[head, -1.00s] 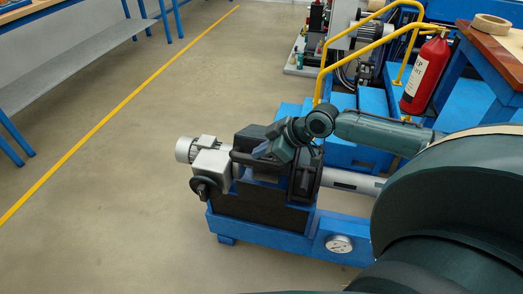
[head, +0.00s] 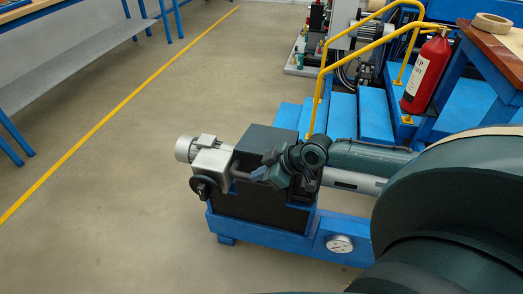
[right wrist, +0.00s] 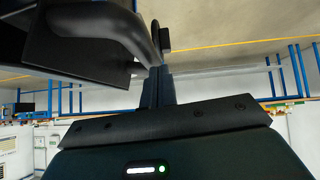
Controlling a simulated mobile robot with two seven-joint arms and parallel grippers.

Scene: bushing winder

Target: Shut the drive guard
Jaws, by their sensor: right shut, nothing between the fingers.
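The drive guard (head: 268,137) is a dark cover on the winder's drive, behind my right gripper in the head view. Its exact angle is hard to tell because my wrist hides part of it. My right gripper (head: 262,174) is in front of the guard, near the grey gearbox, with its fingers shut and empty. In the right wrist view, the shut fingers (right wrist: 159,87) lie just beneath a curved black bar (right wrist: 137,30); I cannot tell whether they touch it. A flat black panel (right wrist: 70,55) is beside the bar. My left gripper is not in view.
The grey gearbox (head: 211,164) with handwheel and motor is left of the guard. A blue base with a gauge (head: 339,243) is below. Yellow rails (head: 322,90), blue steps and a red extinguisher (head: 425,75) stand behind right. The floor on the left is clear.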

